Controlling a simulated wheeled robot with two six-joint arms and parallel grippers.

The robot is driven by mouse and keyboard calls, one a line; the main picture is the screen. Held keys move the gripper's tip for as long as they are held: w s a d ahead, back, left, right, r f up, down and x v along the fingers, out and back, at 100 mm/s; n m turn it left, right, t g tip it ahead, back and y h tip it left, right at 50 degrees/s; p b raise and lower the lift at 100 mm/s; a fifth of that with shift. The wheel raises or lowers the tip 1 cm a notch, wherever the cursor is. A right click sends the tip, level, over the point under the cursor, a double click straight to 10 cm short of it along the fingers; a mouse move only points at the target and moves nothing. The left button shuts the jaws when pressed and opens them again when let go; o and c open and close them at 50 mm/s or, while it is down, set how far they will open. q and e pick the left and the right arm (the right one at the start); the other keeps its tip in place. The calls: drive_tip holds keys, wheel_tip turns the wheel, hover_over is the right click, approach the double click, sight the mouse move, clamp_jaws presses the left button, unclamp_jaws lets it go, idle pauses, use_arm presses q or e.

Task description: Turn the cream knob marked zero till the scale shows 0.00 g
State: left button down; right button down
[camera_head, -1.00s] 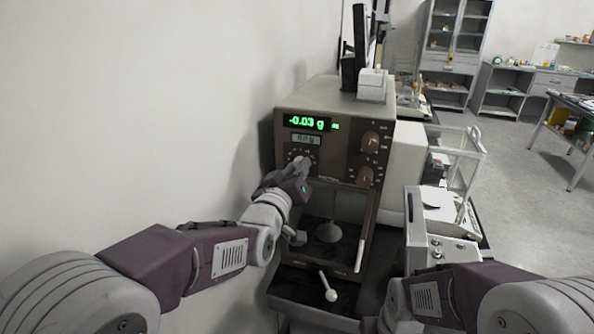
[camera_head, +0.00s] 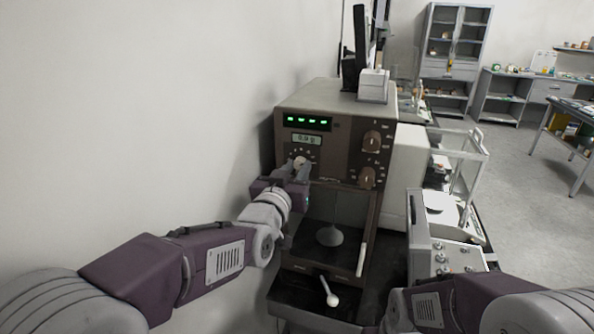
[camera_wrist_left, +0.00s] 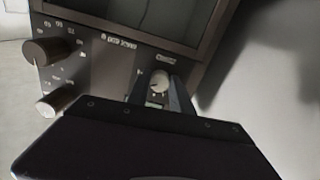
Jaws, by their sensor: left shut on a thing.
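The brown scale (camera_head: 320,95) stands against the wall at the middle of the head view. Its green display (camera_head: 306,122) shows several short green marks and no readable figure. A small grey panel below it reads about 0.0 g. The cream knob (camera_head: 300,162) is on the upper left of the scale's front. My left gripper (camera_head: 294,170) is at this knob, its fingers shut on it. In the left wrist view the cream knob (camera_wrist_left: 160,80) shows between the two fingers (camera_wrist_left: 158,92). My right arm comes in at lower right, its gripper out of view.
Brown knobs (camera_head: 372,141) sit on the right of the scale's front. Below is the weighing chamber with a round pan (camera_head: 329,236) and a white-ended lever (camera_head: 332,299). Grey instruments (camera_head: 450,257) stand close on the right. Open floor lies farther right.

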use_arm(q)
drive_tip(key=c, duration=1.1)
unclamp_jaws()
drive_tip(key=shift+c, duration=0.2)
drive_tip(key=b+v, duration=0.1)
drive_tip(key=v, duration=0.8)
